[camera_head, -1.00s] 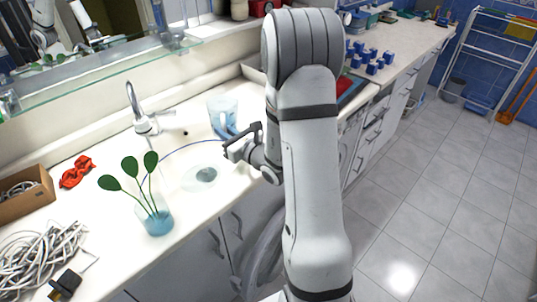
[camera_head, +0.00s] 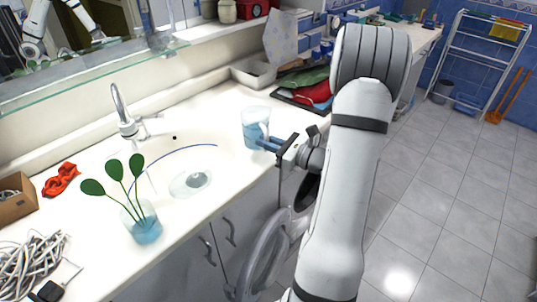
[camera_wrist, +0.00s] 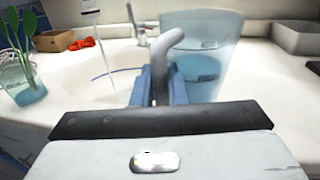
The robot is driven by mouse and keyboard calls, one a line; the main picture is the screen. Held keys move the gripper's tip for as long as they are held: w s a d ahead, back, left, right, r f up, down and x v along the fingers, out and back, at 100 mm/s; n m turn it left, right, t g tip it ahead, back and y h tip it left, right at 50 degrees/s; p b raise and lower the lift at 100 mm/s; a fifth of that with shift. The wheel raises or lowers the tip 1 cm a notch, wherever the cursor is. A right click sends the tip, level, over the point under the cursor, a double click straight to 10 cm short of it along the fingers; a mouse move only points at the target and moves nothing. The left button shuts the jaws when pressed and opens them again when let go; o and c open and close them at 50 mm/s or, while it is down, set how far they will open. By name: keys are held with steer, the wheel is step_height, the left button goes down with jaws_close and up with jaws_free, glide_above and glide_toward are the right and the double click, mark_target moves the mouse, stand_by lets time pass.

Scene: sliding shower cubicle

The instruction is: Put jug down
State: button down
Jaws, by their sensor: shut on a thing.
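The jug (camera_head: 254,124) is clear with a blue tint and holds water. It is upright at the right side of the basin, over or on the white counter (camera_head: 214,181); I cannot tell whether its base touches. In the wrist view the jug (camera_wrist: 206,50) is straight ahead, with its grey handle (camera_wrist: 164,45) toward me. My gripper (camera_head: 270,143) reaches in from the right and is shut on the jug's handle. Its blue fingers also show in the wrist view (camera_wrist: 160,88), on both sides of the handle.
A glass with a leafy plant (camera_head: 143,226) stands at the basin's front left. The faucet (camera_head: 125,115) is behind the basin. A grey tray (camera_head: 253,74) and a dark mat with red and green cloths (camera_head: 308,90) lie right of the jug. Cables (camera_head: 28,262) lie at the front left.

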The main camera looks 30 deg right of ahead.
steer(key=shift+f, duration=2.55)
steer(key=shift+f, duration=0.1)
steer(key=shift+f, duration=0.15)
steer(key=c, duration=1.5)
jaws_free()
steer(key=shift+o, duration=0.2)
